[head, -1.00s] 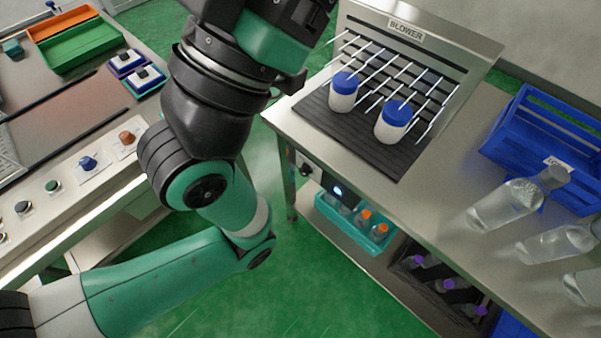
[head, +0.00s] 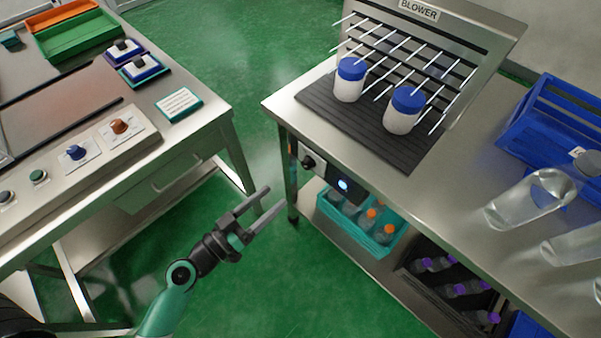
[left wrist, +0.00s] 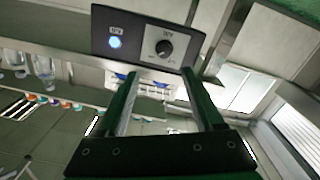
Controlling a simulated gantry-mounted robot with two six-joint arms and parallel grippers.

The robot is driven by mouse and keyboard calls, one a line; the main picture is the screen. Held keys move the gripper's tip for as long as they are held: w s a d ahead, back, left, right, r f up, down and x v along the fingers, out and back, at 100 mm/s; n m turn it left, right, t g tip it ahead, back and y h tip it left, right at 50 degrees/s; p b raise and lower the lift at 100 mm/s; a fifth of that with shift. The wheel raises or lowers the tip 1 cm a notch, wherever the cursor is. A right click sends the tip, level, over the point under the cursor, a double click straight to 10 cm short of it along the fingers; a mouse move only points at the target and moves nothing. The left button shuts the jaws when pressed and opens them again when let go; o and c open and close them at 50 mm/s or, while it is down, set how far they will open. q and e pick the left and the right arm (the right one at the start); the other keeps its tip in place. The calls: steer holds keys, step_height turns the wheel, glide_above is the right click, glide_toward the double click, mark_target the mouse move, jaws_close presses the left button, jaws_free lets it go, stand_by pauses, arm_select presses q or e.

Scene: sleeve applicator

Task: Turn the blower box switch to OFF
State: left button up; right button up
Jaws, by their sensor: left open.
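The blower box (head: 325,174) is a dark panel under the front edge of the steel blower table. It carries a black round switch knob (head: 308,163) and a lit blue light (head: 343,185). In the left wrist view the box (left wrist: 136,58) fills the upper middle, with the knob (left wrist: 164,47) on a pale plate beside the glowing light (left wrist: 115,42). My left gripper (head: 275,197) is open and empty, apart from the box, its fingers pointing toward the knob. The knob's markings are too small to read. My right gripper is in neither view.
Two blue-capped white bottles stand on the black mat (head: 340,125) among white rods above the box. A teal crate (head: 335,216) of bottles sits on the shelf below. A control bench (head: 190,140) stands at left. Green floor lies open between the tables.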

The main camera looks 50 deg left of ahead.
mark_target(304, 167)
arm_select(q)
steer(key=w+p, duration=0.1)
steer(key=w, duration=0.2)
steer(key=w+a+p, duration=0.1)
steer(key=w, duration=0.6)
steer(key=shift+w+a+p, duration=0.15)
steer(key=shift+w+p, duration=0.15)
steer(key=shift+p, duration=0.1)
steer(key=shift+w+f, duration=0.1)
steer(key=shift+w, duration=0.45)
steer(key=shift+c, duration=0.3)
jaws_close()
